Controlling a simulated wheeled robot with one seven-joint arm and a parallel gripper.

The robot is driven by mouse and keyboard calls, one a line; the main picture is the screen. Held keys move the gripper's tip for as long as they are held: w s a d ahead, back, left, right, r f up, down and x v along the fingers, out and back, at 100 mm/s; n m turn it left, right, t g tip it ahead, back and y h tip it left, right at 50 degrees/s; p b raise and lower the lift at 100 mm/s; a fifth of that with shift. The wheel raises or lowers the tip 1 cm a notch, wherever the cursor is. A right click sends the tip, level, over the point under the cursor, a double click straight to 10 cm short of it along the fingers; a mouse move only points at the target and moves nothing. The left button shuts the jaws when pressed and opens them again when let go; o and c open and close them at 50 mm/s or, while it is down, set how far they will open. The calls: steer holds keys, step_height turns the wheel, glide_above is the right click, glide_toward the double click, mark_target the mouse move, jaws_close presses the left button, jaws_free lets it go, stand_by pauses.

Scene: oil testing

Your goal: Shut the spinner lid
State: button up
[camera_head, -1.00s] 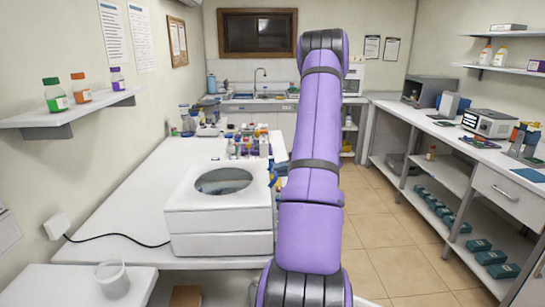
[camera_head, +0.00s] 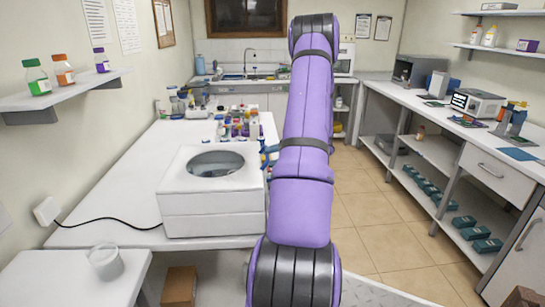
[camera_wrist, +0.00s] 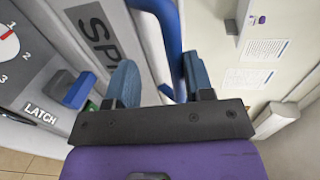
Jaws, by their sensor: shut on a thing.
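The spinner (camera_head: 212,212) is a white box on the left bench, and its lid (camera_head: 175,172) has a round window. The lid lies roughly flat over the box; I cannot tell if a thin gap is left. In the wrist view, its grey label (camera_wrist: 97,37) shows "SP". A blue handle (camera_wrist: 167,42) runs between the fingers of my gripper (camera_wrist: 160,88), which is shut on it. A blue latch button (camera_wrist: 79,91) is beside the word LATCH at left.
Several bottles (camera_head: 236,128) stand behind the spinner on the white bench (camera_head: 125,195). A small table with a beaker (camera_head: 105,261) is at front left. A wall shelf (camera_head: 75,96) is above left. The tiled floor (camera_head: 375,215) on the right is clear.

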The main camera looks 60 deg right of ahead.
stand_by(0.8)
steer(key=v, duration=1)
steer(key=shift+s+d+r, duration=0.15)
steer(key=shift+s+d, duration=0.05)
steer(key=shift+s, duration=0.1)
